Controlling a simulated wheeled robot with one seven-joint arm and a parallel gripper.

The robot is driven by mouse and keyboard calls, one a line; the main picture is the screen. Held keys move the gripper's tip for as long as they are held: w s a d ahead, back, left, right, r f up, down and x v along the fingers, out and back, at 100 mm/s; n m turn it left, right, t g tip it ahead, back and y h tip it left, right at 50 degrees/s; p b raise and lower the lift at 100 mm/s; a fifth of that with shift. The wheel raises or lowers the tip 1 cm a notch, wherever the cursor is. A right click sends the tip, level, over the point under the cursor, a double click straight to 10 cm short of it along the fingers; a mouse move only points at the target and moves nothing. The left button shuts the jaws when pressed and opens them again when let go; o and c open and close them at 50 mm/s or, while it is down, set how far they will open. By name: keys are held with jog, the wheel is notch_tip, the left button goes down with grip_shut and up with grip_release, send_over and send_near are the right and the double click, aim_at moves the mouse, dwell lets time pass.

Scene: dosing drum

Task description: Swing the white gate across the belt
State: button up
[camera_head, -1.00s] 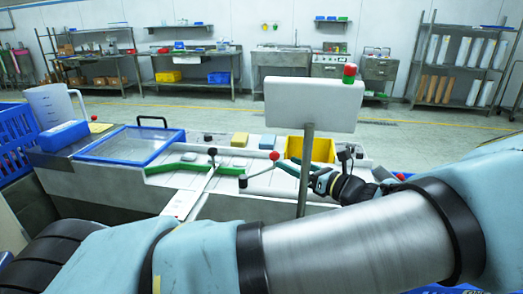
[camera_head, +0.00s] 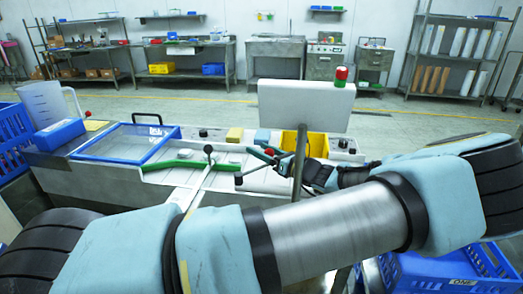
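A long narrow white bar (camera_head: 195,187), which looks like the gate, runs from a black upright knob (camera_head: 208,149) toward the front edge of the machine. Its near end is hidden behind my arm. A green curved guide (camera_head: 180,164) lies left of the knob. My gripper (camera_head: 262,160) is right of the bar, apart from it, above the machine's right part. A red ball knob (camera_head: 268,152) and a dark lever with a black end (camera_head: 239,180) show close to its fingers. Whether the fingers touch them, or are open or shut, is too small to tell.
A grey post carries a white panel (camera_head: 305,106) beside my gripper. A yellow bin (camera_head: 316,145) is behind it. A blue-framed tray (camera_head: 128,145) is on the left. Blue crates (camera_head: 440,272) stand at the lower right. My arm covers the machine's front.

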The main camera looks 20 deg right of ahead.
grip_shut()
dwell(0.3)
dwell(0.9)
